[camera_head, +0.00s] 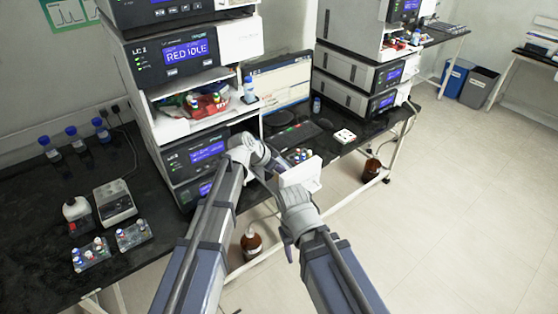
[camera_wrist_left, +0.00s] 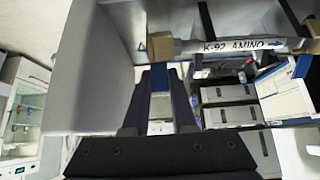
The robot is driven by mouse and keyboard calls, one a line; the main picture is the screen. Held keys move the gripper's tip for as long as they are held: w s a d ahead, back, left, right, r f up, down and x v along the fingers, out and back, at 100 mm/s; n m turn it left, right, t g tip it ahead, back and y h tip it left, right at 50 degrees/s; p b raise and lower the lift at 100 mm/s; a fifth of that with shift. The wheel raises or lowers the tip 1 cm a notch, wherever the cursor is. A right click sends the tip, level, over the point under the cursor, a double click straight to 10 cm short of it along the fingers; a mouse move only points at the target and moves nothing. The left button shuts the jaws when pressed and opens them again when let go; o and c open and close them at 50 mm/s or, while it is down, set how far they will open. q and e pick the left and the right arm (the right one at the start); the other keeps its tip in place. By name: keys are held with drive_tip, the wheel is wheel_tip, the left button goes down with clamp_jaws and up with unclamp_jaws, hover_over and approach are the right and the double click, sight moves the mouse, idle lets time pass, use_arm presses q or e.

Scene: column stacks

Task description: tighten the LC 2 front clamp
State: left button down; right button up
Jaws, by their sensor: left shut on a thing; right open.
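I cannot tell for sure if this part is the front clamp. In the head view my left gripper (camera_head: 272,163) is beside a white panel (camera_head: 302,175) at the right of the lower instruments. My right gripper (camera_head: 294,195) is open, just below that panel; its fingertips are mostly hidden.
The instrument marked LC 2 (camera_head: 185,55) has an open white door (camera_head: 240,40). A shelf of bottles and vials (camera_head: 205,105) sits below it. A monitor (camera_head: 282,82) and keyboard (camera_head: 292,137) stand behind my grippers. Brown bottles (camera_head: 251,243) are under the bench.

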use_arm(q)
drive_tip(key=shift+w+d+r+g+y+p, duration=0.2)
drive_tip(key=shift+w+d+g+y+p, duration=0.35)
drive_tip(key=shift+y+p, duration=0.3)
drive_tip(key=shift+d+f+g+y+p, duration=0.15)
drive_tip(key=shift+f+g+y+p, duration=0.15)
drive_tip(key=shift+g+y, duration=0.3)
drive_tip(key=shift+w+d+f+g+y, duration=0.15)
drive_tip(key=shift+d+f+g+y, duration=0.15)
drive_tip(key=shift+g+y, duration=0.45)
drive_tip(key=shift+f+g+y, duration=0.3)
drive_tip(key=shift+g+y, duration=0.1)
drive_tip(key=shift+y, duration=0.6)
use_arm(e)
drive_tip(key=shift+r, duration=1.75)
use_arm(q)
drive_tip(key=c, duration=0.7)
unclamp_jaws()
drive_tip(key=shift+r+p, duration=0.1)
drive_tip(key=shift+p, duration=0.2)
use_arm(e)
drive_tip(key=shift+r, duration=0.15)
